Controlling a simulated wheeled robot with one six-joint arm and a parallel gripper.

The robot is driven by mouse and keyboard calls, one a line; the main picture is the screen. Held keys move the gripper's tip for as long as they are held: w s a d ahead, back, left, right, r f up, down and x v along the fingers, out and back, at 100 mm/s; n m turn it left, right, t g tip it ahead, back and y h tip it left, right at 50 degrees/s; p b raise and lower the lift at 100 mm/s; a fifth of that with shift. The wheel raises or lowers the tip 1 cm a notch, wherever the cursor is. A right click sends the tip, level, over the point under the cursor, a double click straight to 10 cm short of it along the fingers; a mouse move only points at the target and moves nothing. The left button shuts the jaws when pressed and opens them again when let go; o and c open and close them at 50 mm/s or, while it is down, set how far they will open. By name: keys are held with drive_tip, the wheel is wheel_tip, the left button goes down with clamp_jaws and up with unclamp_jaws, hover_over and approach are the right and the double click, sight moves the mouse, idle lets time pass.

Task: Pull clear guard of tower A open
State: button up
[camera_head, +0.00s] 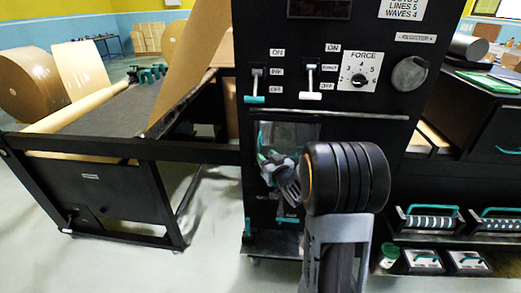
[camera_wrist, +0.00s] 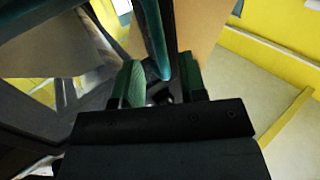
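Tower A appears to be the black machine tower (camera_head: 345,125) in the middle of the head view; no letter is readable on it. A clear guard (camera_head: 305,132) covers a window in its front, below the switches. My gripper (camera_head: 268,160) is in front of the guard's left part, and my arm hides much of the lower guard. In the wrist view, my gripper (camera_wrist: 161,86) has its two green-padded fingers apart. A teal bar (camera_wrist: 155,38), seemingly the guard's handle, reaches down between them. I cannot tell whether either pad touches it.
Two switches (camera_head: 255,85) and a force dial (camera_head: 359,79) sit above the guard. A black roll stand with kraft paper (camera_head: 190,60) stands to the left. Shelves with teal-handled units (camera_head: 432,222) are at right. Open floor (camera_head: 215,245) lies between stand and tower.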

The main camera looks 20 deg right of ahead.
sight(261, 152)
drive_tip(key=shift+w+a+p, duration=0.15)
drive_tip(key=shift+w+p, duration=0.25)
drive_tip(key=shift+w, duration=2.05)
drive_tip(key=shift+c, duration=0.4)
clamp_jaws()
